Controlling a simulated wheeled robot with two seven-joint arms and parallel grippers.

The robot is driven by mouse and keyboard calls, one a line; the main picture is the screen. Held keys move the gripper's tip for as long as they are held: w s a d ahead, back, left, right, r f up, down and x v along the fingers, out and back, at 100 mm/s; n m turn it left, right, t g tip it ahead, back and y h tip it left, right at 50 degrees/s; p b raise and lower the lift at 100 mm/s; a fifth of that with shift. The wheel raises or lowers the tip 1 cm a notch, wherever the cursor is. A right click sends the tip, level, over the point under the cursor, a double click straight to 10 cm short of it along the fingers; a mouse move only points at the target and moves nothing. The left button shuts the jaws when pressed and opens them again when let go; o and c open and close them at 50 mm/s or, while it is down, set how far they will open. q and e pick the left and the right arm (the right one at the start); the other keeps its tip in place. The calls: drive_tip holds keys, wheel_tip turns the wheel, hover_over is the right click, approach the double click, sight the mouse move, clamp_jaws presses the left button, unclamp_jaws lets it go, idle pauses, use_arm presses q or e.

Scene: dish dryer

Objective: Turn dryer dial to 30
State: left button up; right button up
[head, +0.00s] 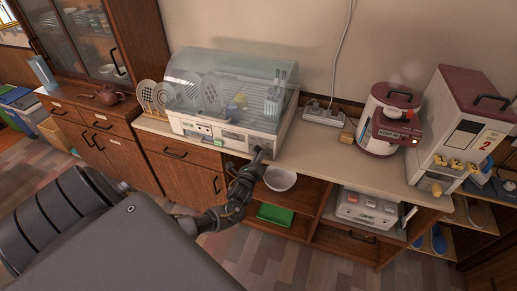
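The dish dryer (206,131) stands on the counter, a white box with a clear domed lid that is down over dishes and a utensil holder. The dial cannot be made out; the gripper covers that end of the panel. Whether the fingers are open or shut is not clear. My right gripper is out of view.
A power strip (323,115), a red-and-white appliance (388,122) and a tall dispenser (462,125) stand to the right. Plates (147,95) stand left of the dryer. Counter space before the power strip is clear.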

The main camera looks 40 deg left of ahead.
use_arm(q)
drive_tip(key=o, duration=0.5)
drive_tip(key=shift+c, duration=0.2)
drive_tip(key=b+v, duration=0.1)
drive_tip(key=v, duration=0.9)
drive_tip(key=shift+s, duration=0.35)
drive_tip(key=shift+d, duration=0.15)
